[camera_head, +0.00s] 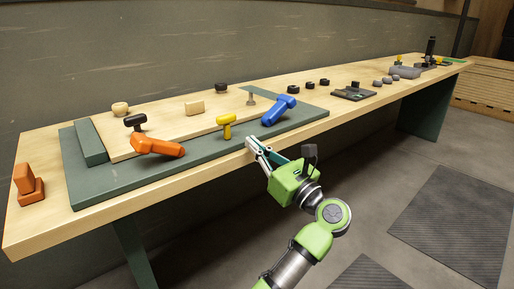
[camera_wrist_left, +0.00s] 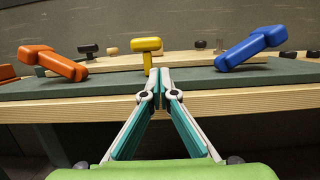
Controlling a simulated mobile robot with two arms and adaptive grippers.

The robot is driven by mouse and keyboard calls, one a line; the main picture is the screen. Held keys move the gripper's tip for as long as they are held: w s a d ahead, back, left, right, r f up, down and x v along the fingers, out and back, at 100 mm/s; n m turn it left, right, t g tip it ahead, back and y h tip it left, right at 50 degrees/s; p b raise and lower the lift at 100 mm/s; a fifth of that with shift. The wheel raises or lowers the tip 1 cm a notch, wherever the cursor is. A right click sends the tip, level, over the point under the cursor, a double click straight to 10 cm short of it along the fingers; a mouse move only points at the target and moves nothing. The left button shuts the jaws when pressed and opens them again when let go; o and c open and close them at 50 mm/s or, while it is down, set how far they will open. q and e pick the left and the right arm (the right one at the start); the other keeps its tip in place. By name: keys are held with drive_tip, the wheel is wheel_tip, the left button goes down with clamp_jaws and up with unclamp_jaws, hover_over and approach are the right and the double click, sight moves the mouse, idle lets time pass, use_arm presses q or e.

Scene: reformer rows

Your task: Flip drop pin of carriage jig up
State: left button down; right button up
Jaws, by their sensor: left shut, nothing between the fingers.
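The carriage jig is a grey-green base (camera_head: 85,190) with a pale wooden board (camera_head: 180,122) on the bench. A yellow T-shaped pin (camera_head: 226,121) stands upright near its front edge; it also shows in the left wrist view (camera_wrist_left: 146,45). An orange lever-like piece (camera_head: 158,146) lies left of it and a blue one (camera_head: 278,110) lies tilted right of it. I cannot tell which of these is the drop pin. My left gripper (camera_head: 249,141) is shut and empty at the bench's front edge, its tips (camera_wrist_left: 160,72) just in front of the yellow pin, apparently apart from it.
An orange block pair (camera_head: 29,186) stands at the bench's left end. A dark tray (camera_head: 354,94) and several small parts lie farther right. The floor before the bench has dark mats (camera_head: 455,220).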

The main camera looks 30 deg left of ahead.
sight(236, 120)
use_arm(q)
drive_tip(key=x, duration=0.5)
drive_tip(key=shift+w+a, duration=0.15)
drive_tip(key=shift+a, duration=0.15)
drive_tip(key=shift+w+a+r, duration=0.2)
drive_tip(key=shift+a, duration=0.2)
use_arm(e)
drive_tip(key=shift+w+a+r, duration=0.15)
drive_tip(key=shift+w+r, duration=0.1)
drive_tip(key=shift+w, duration=0.35)
use_arm(q)
drive_tip(key=shift+r, duration=0.3)
wheel_tip(236, 120, up, 2)
drive_tip(key=shift+p, duration=0.35)
use_arm(e)
drive_tip(key=shift+g, duration=0.8)
drive_tip(key=s, duration=0.3)
drive_tip(key=s+d+f, duration=0.1)
drive_tip(key=shift+s+d+f, duration=0.1)
drive_tip(key=shift+s, duration=0.2)
drive_tip(key=shift+w, duration=0.1)
